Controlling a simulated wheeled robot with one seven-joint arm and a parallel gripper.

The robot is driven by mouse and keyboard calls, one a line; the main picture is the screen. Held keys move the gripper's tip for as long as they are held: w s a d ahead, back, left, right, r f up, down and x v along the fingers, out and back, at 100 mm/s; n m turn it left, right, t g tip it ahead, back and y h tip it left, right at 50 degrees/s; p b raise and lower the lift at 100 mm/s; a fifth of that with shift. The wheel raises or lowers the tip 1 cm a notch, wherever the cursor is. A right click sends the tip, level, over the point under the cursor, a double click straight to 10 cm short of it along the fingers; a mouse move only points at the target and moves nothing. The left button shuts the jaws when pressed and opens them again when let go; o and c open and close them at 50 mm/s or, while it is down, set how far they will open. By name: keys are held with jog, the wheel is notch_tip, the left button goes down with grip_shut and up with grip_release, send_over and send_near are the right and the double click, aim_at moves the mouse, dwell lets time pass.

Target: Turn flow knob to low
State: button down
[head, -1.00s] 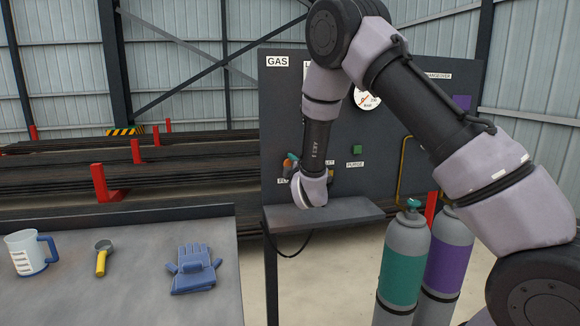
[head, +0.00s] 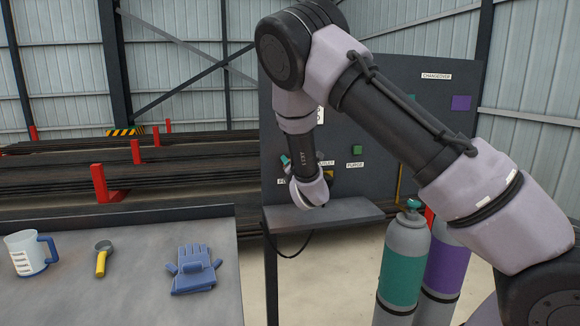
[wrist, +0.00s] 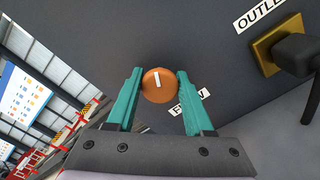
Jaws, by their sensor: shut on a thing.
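The flow knob (wrist: 159,87) is a round orange knob with a white pointer mark, on the dark gas panel. In the wrist view it sits between the two teal fingers of my gripper (wrist: 160,72), which is shut on it. The white pointer points up in that view, leaning slightly left. A white label (wrist: 189,101), partly covered by the right finger, lies below right of the knob. In the head view my gripper (head: 287,164) is at the panel's lower left, and the wrist hides most of the knob there.
In the wrist view a yellow square with a dark outlet handle (wrist: 297,55) is to the right. A grey shelf (head: 350,212) juts out below my wrist. Gas cylinders (head: 405,262) stand below right. A bench (head: 130,285) at left holds a jug, a yellow-handled tool and gloves.

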jog(key=n, duration=0.5)
jog(key=shift+n, duration=0.4)
dwell(0.4)
jog(key=shift+c, duration=1.6)
grip_release()
jog(key=shift+s, duration=0.1)
jog(key=v, duration=1)
jog(key=shift+s, duration=0.35)
jog(key=shift+d+r, duration=0.1)
